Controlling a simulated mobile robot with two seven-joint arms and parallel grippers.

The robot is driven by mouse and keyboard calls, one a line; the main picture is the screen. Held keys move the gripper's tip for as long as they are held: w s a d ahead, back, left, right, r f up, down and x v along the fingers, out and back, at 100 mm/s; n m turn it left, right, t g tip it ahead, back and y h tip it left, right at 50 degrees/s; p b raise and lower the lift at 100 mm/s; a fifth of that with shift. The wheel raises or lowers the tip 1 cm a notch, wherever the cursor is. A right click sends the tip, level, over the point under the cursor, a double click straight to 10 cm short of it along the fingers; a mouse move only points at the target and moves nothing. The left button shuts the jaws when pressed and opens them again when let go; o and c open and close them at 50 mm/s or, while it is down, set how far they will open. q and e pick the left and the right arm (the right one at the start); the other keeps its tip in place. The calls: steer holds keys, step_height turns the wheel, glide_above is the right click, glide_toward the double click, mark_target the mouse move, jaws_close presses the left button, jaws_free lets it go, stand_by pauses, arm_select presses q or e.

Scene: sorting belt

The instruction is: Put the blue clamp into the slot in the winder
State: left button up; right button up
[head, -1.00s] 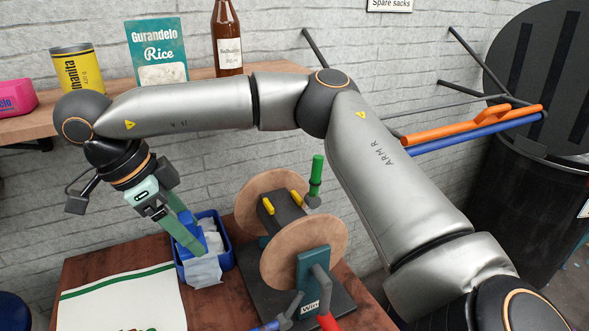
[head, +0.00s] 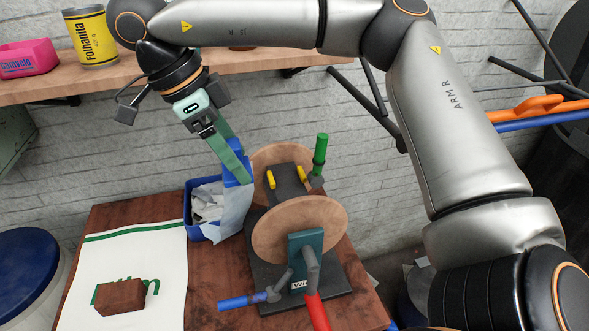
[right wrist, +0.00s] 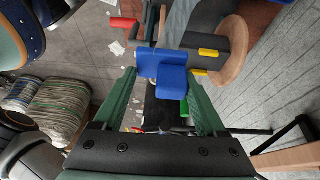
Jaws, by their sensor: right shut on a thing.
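My right gripper (head: 240,176) points down and is shut on the blue clamp (head: 233,157). The clamp is held in the air between the blue bin and the winder's rear disc, close beside that disc. In the right wrist view the clamp (right wrist: 163,70) shows between the green fingertips, partly overlapping the view of the winder. The winder (head: 298,228) has two round brown discs with a dark core between them and yellow pieces on the core. The slot itself cannot be made out clearly. My left gripper is not in view.
A blue bin (head: 190,226) with white paper stands left of the winder. A brown block (head: 120,298) lies on a white cloth (head: 165,255). The winder has green (head: 320,155), blue (head: 237,302) and red (head: 317,312) handles. A shelf (head: 50,90) runs behind.

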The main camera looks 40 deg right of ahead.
steer(key=w+d+f, duration=0.2)
steer(key=d+f, duration=0.2)
steer(key=d, duration=0.4)
glide_toward(296, 185)
steer(key=shift+s+d+f, duration=0.5)
steer(key=shift+s+d, duration=0.1)
steer(key=shift+s, duration=0.1)
steer(key=shift+d+f, duration=0.2)
steer(key=f, duration=0.3)
steer(key=shift+w+d+f, duration=0.1)
steer(key=shift+d, duration=0.2)
steer(key=shift+f, duration=0.3)
steer(key=shift+f, duration=0.15)
steer(key=o, duration=1.3)
